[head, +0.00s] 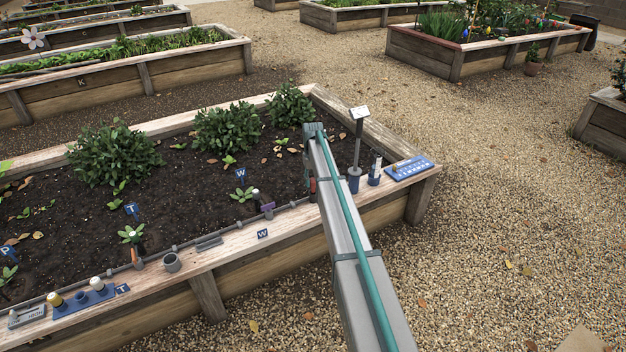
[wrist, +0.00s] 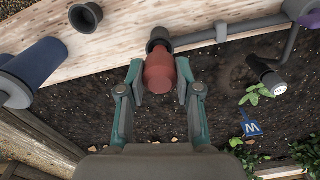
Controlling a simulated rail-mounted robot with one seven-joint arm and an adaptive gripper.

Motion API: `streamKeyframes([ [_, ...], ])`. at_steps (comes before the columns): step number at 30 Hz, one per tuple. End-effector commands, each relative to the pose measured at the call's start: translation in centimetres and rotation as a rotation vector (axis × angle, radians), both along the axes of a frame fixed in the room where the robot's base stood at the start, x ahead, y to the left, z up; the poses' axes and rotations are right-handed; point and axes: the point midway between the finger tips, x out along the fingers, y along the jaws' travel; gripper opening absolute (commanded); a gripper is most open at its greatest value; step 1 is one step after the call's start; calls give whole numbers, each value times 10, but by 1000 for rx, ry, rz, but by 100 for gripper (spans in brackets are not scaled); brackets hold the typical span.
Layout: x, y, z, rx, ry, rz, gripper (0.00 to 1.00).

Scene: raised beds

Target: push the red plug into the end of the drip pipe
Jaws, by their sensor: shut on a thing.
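My gripper (wrist: 161,78) is shut on the red plug (wrist: 160,72) in the wrist view, with one finger on each side. The plug's far end is at the dark open end of the drip pipe (wrist: 158,39), lined up with it or nearly so. I cannot tell whether its tip is inside the mouth or just short of it. The grey pipe (wrist: 240,27) runs right from there along the plank. In the head view a bit of red plug (head: 312,185) shows beside my arm, which hides most of the gripper and the pipe end.
A dark round cup (wrist: 85,16) stands on the plank, and a blue cylinder (wrist: 38,64) is left of the gripper.

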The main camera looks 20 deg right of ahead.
Motion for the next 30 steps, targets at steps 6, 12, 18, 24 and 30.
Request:
streamKeyframes([
  [6, 0, 0, -5, 0, 0, 0, 7],
  [12, 0, 0, -9, 0, 0, 0, 7],
  [18, 0, 0, -14, 0, 0, 0, 7],
  [24, 0, 0, -18, 0, -1, 0, 7],
  [30, 0, 0, -23, 0, 0, 0, 7],
])
